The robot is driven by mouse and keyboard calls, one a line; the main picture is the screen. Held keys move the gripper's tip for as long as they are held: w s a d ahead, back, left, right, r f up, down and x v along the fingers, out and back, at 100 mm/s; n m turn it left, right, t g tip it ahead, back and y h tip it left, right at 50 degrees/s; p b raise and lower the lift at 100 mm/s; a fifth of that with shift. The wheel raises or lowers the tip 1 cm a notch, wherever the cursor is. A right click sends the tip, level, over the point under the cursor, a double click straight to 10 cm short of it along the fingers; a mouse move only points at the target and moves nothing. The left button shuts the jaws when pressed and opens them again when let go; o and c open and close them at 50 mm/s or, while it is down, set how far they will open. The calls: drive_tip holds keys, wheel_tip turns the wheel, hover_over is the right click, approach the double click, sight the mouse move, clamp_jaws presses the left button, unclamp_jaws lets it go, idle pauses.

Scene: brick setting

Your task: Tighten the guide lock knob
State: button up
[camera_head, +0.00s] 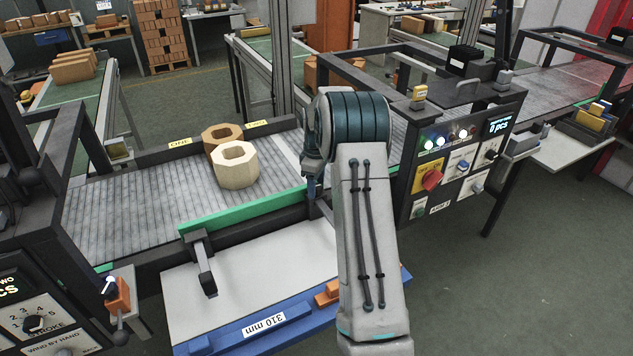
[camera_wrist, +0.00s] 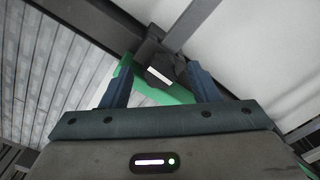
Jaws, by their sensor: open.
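The dark guide lock knob (camera_wrist: 168,66), with a white mark on its face, sits on a bracket by the green guide rail (camera_wrist: 172,93) in the wrist view. My gripper (camera_wrist: 161,66) is open, with one blue finger on each side of the knob in the picture. I cannot tell whether either finger touches it. In the head view the green guide rail (camera_head: 243,209) runs along the conveyor's near edge. There my gripper (camera_head: 312,187) shows only partly at the rail's right end, and my arm hides the knob.
Two octagonal blocks, one brown (camera_head: 221,134) and one pale (camera_head: 238,166), stand on the roller conveyor (camera_head: 130,209). A bracket (camera_head: 203,264) juts out nearer the front. A control panel (camera_head: 462,165) stands on the right, and another (camera_head: 45,325) at the lower left.

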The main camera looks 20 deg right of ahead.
drive_tip(key=c, duration=1)
